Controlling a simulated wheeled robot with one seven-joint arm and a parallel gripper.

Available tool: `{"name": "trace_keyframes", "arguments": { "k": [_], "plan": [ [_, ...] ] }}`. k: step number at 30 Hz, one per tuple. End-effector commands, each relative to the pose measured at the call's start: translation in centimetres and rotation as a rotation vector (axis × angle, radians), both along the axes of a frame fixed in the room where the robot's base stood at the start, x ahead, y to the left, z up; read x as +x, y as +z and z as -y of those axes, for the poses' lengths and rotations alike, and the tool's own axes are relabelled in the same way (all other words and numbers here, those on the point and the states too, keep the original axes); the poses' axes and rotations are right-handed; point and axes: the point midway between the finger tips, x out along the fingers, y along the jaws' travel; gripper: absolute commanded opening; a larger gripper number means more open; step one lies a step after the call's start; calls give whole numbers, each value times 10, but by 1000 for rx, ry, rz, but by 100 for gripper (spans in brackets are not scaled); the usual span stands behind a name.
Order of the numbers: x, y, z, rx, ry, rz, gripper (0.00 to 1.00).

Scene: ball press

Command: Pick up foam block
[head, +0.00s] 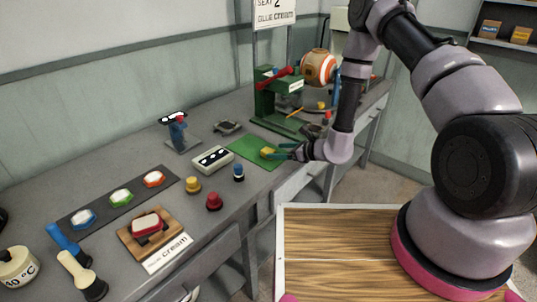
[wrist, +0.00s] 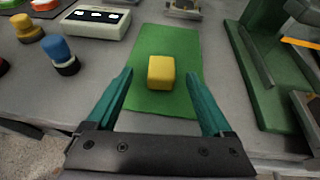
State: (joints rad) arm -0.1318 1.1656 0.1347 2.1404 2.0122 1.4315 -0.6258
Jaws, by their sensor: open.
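The foam block (wrist: 161,73) is a small yellow block lying on a green mat (wrist: 172,42) on the workbench. In the head view the block (head: 267,151) sits on the mat (head: 243,146), just left of my fingers. My gripper (wrist: 160,92) is open and empty in the wrist view, its two teal fingers spread with the block ahead, centred between them. In the head view my gripper (head: 280,151) is low over the right part of the mat. I cannot tell how high the fingers are above it.
A green press (wrist: 273,75) stands right of the mat. A white box with buttons (wrist: 97,20) lies to its left. A blue stamp (wrist: 58,52) and a yellow stamp (wrist: 27,28) stand farther left. The bench's front edge is close below the mat.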

Motion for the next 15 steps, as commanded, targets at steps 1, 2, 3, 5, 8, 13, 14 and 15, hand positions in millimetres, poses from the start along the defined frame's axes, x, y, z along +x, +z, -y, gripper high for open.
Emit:
{"name": "trace_keyframes", "arguments": {
  "k": [1, 2, 3, 5, 8, 13, 14, 15],
  "plan": [
    [2, -2, -3, 1, 0, 1, 85],
    [4, -4, -5, 1, 0, 1, 85],
    [7, -7, -8, 0, 0, 1, 85],
    [11, -13, -14, 1, 1, 1, 85],
    [20, -20, -25, 1, 1, 2, 85],
    [27, -25, -36, 1, 1, 1, 85],
    [27, -26, -36, 0, 1, 0, 85],
    [28, -26, -36, 0, 1, 0, 85]
  ]
}}
